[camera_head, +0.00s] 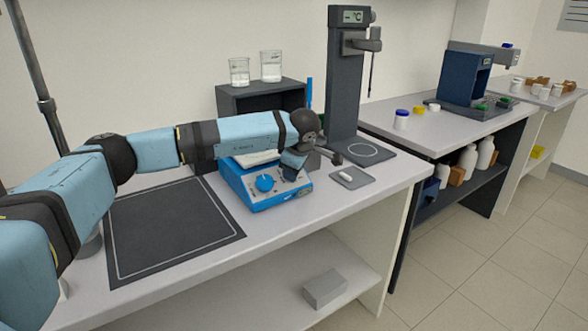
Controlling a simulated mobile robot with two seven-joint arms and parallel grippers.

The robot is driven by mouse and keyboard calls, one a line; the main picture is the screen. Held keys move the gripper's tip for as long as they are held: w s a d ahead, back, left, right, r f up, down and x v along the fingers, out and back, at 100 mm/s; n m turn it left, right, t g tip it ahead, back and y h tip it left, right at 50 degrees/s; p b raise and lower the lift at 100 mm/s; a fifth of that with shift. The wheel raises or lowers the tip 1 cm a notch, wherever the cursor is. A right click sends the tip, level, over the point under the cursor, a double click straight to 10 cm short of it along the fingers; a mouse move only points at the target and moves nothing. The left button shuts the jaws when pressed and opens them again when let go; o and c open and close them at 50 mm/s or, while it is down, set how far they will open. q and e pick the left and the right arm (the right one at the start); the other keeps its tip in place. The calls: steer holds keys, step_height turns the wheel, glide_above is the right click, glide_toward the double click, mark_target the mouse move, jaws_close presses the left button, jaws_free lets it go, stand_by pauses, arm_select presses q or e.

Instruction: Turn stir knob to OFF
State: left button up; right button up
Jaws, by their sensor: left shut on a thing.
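A blue stirrer hotplate (278,204) with a white top stands on the bench. A round blue knob (264,183) shows at the left of its sloped front panel. My left gripper (290,173) reaches down over the right part of that panel and is shut on a knob there, apparently the stir knob. The gripper hides this knob, so I cannot read its setting. My arm and wrist also cover part of the white top. My right gripper is out of view.
A dark mat (165,232) lies left of the hotplate. A small grey tray (352,178) with a white piece is at its right, before a tall dark stand (342,85). Two beakers (270,66) stand on a dark shelf unit behind. The bench's front strip is clear.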

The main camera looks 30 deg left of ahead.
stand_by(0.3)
arm_select(q)
steer(key=o, duration=0.9)
steer(key=shift+r, duration=0.1)
steer(key=p+v, duration=0.1)
steer(key=v, duration=1.2)
steer(key=shift+s+d+r, duration=0.1)
steer(key=shift+r, duration=0.25)
